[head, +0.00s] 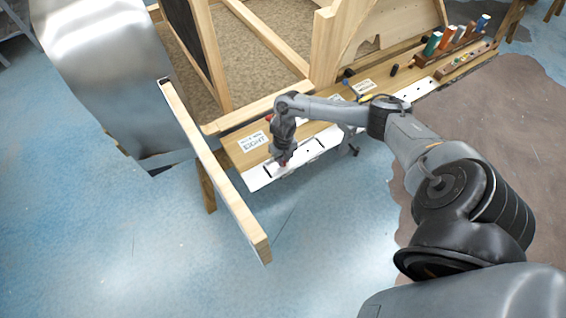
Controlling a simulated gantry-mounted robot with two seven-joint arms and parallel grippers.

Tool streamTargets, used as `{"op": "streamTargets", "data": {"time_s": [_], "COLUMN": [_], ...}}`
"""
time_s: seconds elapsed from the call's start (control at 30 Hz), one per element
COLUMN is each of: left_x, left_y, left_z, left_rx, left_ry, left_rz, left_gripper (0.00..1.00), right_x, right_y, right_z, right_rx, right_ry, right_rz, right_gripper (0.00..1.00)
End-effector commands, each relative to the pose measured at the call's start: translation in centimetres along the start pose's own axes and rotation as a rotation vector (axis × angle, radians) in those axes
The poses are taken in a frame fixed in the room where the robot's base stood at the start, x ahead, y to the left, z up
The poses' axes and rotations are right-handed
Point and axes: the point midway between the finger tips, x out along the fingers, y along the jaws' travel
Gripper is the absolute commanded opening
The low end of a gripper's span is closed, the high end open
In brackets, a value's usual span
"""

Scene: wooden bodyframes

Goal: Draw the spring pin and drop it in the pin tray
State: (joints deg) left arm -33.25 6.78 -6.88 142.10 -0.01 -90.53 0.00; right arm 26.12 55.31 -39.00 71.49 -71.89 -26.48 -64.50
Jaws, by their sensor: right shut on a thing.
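My right gripper (284,159) points down at the white strip (260,180) along the front edge of the wooden bench. My left gripper is not in view.
A wooden frame (262,102) rises behind the bench. A long pale beam (215,170) juts toward me left of my gripper. A rack with coloured handles (432,44) stands at the right. A printed label (253,142) lies behind the strip. Floor in front is open.

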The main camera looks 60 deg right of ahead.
Motion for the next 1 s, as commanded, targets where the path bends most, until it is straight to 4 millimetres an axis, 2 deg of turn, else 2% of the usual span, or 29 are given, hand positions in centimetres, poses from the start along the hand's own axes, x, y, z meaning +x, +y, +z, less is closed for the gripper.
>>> {"op": "streamTargets", "data": {"time_s": [0.73, 1.0], "left_x": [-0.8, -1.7], "left_y": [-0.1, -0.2], "left_z": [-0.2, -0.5], "left_rx": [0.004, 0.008], "left_ry": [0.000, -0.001], "left_rz": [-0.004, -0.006], "left_gripper": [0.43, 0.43], "right_x": [-1.0, -2.2], "right_y": [0.0, 0.0], "right_z": [0.0, 0.0], "right_rx": [0.000, 0.000], "right_ry": [-0.001, -0.001], "right_rz": [0.000, 0.000], "right_gripper": [0.00, 0.00]}}
